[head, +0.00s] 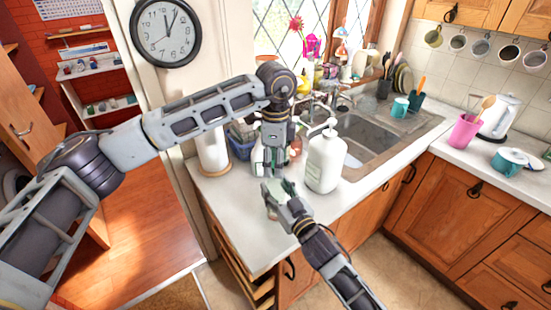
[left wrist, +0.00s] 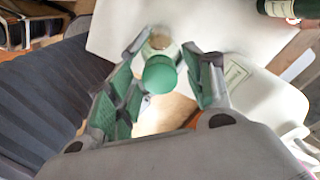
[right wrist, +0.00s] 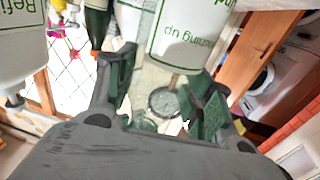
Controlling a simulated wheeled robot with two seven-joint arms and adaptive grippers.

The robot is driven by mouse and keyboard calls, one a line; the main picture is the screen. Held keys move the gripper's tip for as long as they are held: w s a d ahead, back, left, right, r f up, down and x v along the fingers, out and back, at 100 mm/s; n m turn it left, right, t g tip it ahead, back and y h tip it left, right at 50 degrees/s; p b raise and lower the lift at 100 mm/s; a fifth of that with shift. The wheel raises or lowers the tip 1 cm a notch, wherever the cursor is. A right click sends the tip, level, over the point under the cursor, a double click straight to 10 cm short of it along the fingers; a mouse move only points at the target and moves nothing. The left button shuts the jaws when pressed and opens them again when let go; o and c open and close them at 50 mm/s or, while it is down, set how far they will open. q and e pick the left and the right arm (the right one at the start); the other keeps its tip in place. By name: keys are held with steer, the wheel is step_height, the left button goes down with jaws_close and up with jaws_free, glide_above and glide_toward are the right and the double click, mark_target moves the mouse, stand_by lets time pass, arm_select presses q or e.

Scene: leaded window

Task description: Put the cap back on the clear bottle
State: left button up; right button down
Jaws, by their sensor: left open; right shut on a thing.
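The cap is a green disc (left wrist: 160,76) between the spread fingers of my left gripper (left wrist: 168,84) in the left wrist view. A pale, see-through body, which looks like the clear bottle (left wrist: 160,42), shows just behind it. I cannot tell whether the cap sits on its mouth. In the head view, the right gripper (head: 273,193) is just below the left; the bottle is mostly hidden there.
A large white pump bottle (head: 325,162) stands close to the right of both grippers. A green-labelled white bottle (head: 258,160) is partly hidden behind my left gripper. A paper roll (head: 213,152) stands at left. The sink (head: 372,140) lies behind. The front counter strip (head: 235,225) is clear.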

arm_select(q)
steer(key=c, duration=1.1)
